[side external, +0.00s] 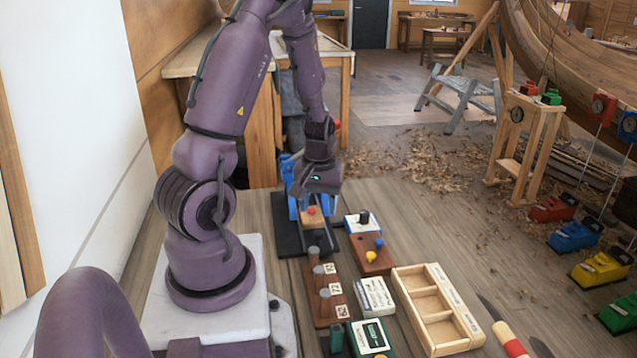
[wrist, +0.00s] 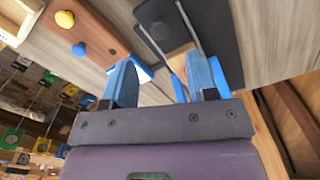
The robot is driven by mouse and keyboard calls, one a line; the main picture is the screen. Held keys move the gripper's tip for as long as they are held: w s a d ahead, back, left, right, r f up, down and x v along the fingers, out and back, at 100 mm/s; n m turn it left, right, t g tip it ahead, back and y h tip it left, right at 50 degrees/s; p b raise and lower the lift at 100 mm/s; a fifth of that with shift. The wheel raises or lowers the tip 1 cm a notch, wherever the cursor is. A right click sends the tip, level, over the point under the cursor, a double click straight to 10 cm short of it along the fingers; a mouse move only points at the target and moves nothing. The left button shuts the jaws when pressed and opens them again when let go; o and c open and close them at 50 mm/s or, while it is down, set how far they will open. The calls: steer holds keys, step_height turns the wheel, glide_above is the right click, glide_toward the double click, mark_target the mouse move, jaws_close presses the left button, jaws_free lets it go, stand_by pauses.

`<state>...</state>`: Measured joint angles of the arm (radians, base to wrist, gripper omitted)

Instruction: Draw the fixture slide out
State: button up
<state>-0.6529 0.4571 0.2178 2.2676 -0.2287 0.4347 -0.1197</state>
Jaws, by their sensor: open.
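The fixture (side external: 290,240) is a black base plate with blue parts, set on the bench in front of my arm. A small orange-brown block with a red knob (side external: 311,211) shows at it, below my gripper (side external: 313,200). In the wrist view my gripper (wrist: 165,75) has its two blue fingers spread apart. A dark block with a round knob (wrist: 160,24) lies beyond the fingers, between thin grey rails on the black plate (wrist: 218,30). Blue fixture parts show close to the right finger. I cannot tell whether a finger touches the fixture; nothing is visibly gripped.
A brown board with yellow and blue knobs (side external: 372,256) stands right of the fixture, near a white block with a dark knob (side external: 362,222). A numbered peg rack (side external: 327,292), small boxes and a wooden compartment tray (side external: 455,312) are nearer.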

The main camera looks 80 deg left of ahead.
step_height(320, 180, up, 6)
steer(key=shift+f, duration=0.1)
stand_by(0.5)
steer(key=d+r+m+t, duration=0.2)
steer(key=d+r+m, duration=0.4)
steer(key=d+r, duration=0.3)
steer(key=d+r+m+t, duration=0.3)
steer(key=d+r+m, duration=0.4)
steer(key=d, duration=0.7)
steer(key=shift+s+r+t, duration=0.25)
steer(key=shift+r+t, duration=0.05)
steer(key=shift+r, duration=0.55)
steer(key=shift+a, duration=0.1)
